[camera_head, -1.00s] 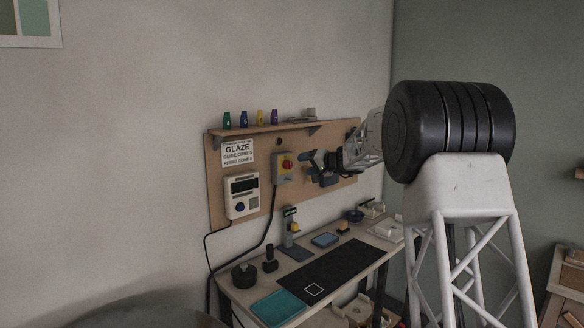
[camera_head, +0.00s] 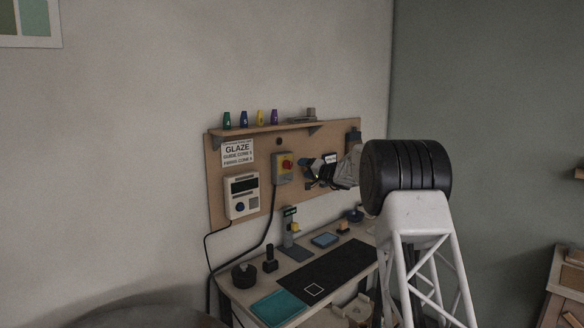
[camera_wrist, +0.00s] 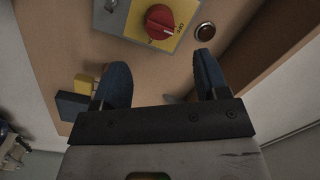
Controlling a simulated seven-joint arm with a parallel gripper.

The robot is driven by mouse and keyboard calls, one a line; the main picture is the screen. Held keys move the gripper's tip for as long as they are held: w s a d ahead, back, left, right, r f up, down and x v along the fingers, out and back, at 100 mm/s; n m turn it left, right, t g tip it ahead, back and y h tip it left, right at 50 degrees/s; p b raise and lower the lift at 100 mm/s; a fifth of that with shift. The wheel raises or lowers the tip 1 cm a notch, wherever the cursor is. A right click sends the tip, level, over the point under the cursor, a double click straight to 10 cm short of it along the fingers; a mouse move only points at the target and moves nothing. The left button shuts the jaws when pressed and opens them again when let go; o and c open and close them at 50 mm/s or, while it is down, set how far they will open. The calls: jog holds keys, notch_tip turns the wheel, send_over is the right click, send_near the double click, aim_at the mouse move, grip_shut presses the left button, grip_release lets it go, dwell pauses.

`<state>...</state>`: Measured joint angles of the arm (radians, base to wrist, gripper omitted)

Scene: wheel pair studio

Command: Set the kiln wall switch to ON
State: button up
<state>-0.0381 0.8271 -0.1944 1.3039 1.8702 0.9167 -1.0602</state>
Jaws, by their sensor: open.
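The kiln wall switch is a grey box (camera_head: 281,168) with a yellow plate and a red rotary knob (camera_head: 286,164), fixed to the wooden wall board. In the wrist view the red knob (camera_wrist: 160,21) sits on the yellow plate (camera_wrist: 139,20) at the top, with a small pale mark near its lower edge. Small lettering beside it looks like OFF. My gripper (camera_wrist: 161,60) is open and empty, its two blue fingers pointing toward the switch. The knob lies beyond the fingertips, apart from them. In the head view my gripper (camera_head: 309,172) is right of the switch.
A white controller (camera_head: 242,196) hangs left of the switch, below a glaze sign (camera_head: 238,152). A round button (camera_wrist: 205,31) is beside the switch.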

aim_at(291, 165)
jog(key=shift+w+a, duration=0.1)
jog(key=shift+a, duration=0.05)
jog(key=shift+x, duration=3.65)
jog(key=shift+c, duration=0.5)
jog(key=c, duration=0.8)
jog(key=shift+c, duration=0.2)
